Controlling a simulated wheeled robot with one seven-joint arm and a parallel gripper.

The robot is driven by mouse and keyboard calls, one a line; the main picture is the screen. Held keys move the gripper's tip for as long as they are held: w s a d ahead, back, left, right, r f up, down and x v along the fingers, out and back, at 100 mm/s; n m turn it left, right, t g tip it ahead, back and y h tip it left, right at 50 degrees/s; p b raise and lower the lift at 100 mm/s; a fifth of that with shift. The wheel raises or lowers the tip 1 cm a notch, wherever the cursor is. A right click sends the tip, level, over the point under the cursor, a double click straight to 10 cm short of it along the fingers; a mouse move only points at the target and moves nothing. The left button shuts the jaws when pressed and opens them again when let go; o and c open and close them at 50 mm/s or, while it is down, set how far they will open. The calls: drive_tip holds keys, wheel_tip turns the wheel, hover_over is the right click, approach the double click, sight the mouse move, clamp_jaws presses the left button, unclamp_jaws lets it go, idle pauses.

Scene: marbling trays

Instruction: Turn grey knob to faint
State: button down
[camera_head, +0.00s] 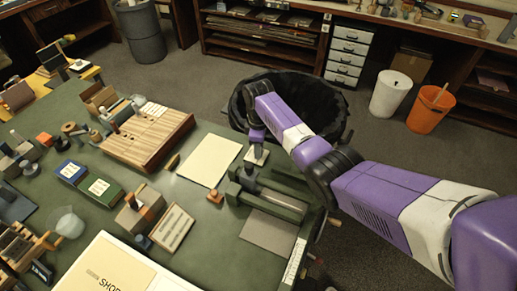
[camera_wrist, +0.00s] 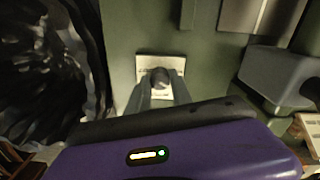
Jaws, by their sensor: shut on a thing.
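The grey knob (camera_wrist: 160,77) shows in the wrist view as a dark round top on a small white plate (camera_wrist: 143,63) with faint dark markings. My gripper (camera_wrist: 163,86) is shut on the knob, with one finger on either side of it. In the head view my gripper (camera_head: 258,147) points down onto the white plate (camera_head: 257,160) near the far edge of the green table, and it hides most of the knob there. I cannot read the markings or tell which one the knob points to.
A green roller press (camera_head: 268,200) stands close to the plate on its near side. A cream sheet (camera_head: 208,160) lies to the left. A black-lined bin (camera_head: 325,95) stands just beyond the table edge. Wooden blocks and boxes crowd the table's left side.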

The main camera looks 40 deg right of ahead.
idle(0.3)
drive_tip(key=c, duration=1.1)
unclamp_jaws()
drive_tip(key=shift+c, duration=0.2)
drive_tip(key=shift+r, duration=0.1)
wheel_tip(320, 180, up, 8)
drive_tip(key=shift+f, duration=0.2)
